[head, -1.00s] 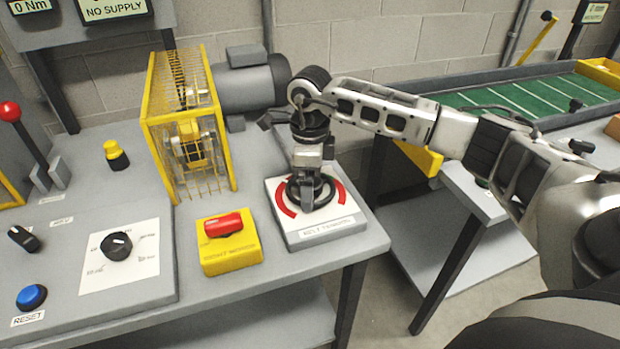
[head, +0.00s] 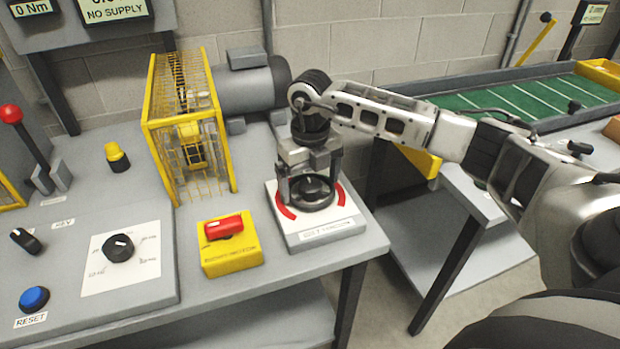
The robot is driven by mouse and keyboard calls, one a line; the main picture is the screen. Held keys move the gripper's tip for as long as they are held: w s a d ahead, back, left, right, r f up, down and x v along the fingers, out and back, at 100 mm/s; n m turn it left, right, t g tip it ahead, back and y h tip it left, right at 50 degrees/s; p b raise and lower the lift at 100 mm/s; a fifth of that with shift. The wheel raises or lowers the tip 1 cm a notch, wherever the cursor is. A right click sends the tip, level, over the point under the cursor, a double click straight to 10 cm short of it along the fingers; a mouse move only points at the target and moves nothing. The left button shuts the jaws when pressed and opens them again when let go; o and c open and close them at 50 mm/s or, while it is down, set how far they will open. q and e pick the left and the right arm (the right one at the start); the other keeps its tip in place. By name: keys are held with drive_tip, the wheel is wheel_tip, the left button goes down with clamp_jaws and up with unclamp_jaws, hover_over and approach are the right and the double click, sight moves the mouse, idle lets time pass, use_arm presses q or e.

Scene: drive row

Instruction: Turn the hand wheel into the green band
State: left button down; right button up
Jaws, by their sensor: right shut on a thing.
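The black hand wheel (head: 317,203) lies flat on a pale square plate (head: 341,234) at the right end of the grey bench. Red arcs on the plate show to the left and right of the wheel. No green band shows; the far part of the plate is hidden behind my gripper. My right gripper (head: 309,182) points down over the wheel, its fingers on either side, shut on it. My left gripper is not in view.
A yellow box with a red switch (head: 224,227) stands just left of the plate. A yellow cage (head: 190,130) and a grey motor (head: 252,88) stand behind. A green-topped table (head: 520,100) is at the right, beyond a gap.

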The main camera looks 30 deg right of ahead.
sight(311, 183)
drive_tip(key=m, duration=0.3)
drive_tip(key=shift+d+r, duration=0.1)
use_arm(q)
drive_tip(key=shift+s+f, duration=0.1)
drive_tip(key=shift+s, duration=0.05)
drive_tip(key=shift+p, duration=0.3)
use_arm(e)
drive_tip(key=shift+m, duration=0.5)
drive_tip(key=o, duration=0.6)
use_arm(q)
drive_tip(key=shift+b, duration=0.4)
use_arm(e)
wheel_tip(311, 183, up, 16)
